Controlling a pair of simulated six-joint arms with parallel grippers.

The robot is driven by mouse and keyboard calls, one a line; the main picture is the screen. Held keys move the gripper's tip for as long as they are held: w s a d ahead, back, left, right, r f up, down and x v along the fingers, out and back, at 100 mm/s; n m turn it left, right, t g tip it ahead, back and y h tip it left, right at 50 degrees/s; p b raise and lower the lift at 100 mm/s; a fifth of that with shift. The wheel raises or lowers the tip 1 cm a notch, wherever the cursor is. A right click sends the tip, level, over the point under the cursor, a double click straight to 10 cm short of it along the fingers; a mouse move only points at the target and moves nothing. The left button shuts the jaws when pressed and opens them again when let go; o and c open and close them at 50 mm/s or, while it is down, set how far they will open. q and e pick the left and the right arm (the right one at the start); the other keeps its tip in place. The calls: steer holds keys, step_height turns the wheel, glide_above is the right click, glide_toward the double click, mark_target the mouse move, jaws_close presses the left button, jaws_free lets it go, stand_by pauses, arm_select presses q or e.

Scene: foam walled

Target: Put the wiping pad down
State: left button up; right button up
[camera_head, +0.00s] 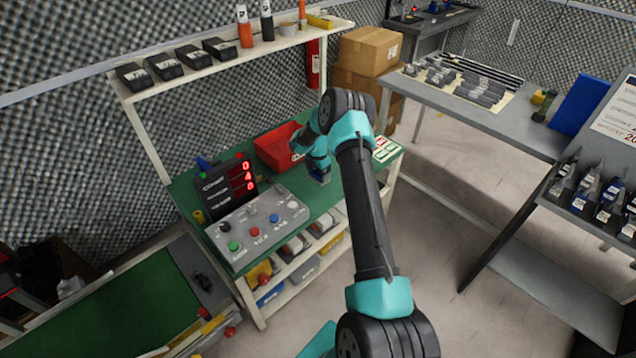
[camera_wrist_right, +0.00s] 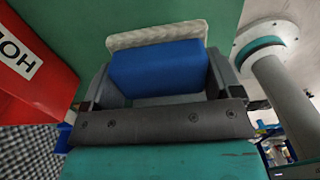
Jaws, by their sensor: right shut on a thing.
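The wiping pad, a blue block (camera_wrist_right: 158,68) with a whitish, textured strip along its far edge, sits between the fingers of my right gripper (camera_wrist_right: 158,82) in the right wrist view. The gripper is shut on the blue block. Green worktop surface (camera_wrist_right: 90,20) shows behind the pad; I cannot tell whether the pad touches it. In the head view my right gripper (camera_head: 322,177) is low over the green worktop, just right of the red bin (camera_head: 272,153). The pad is mostly hidden there by my arm. My left gripper is not in view.
A grey control panel (camera_head: 258,228) with coloured buttons and a display with red digits (camera_head: 238,178) stand left of the gripper. A shelf (camera_head: 220,60) runs above the bench.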

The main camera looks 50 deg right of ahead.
mark_target(318, 187)
steer(key=shift+f, duration=0.65)
steer(key=shift+f, duration=1.85)
steer(key=shift+f, duration=0.1)
steer(key=o, duration=0.8)
step_height(318, 187, up, 12)
steer(key=shift+r, duration=0.1)
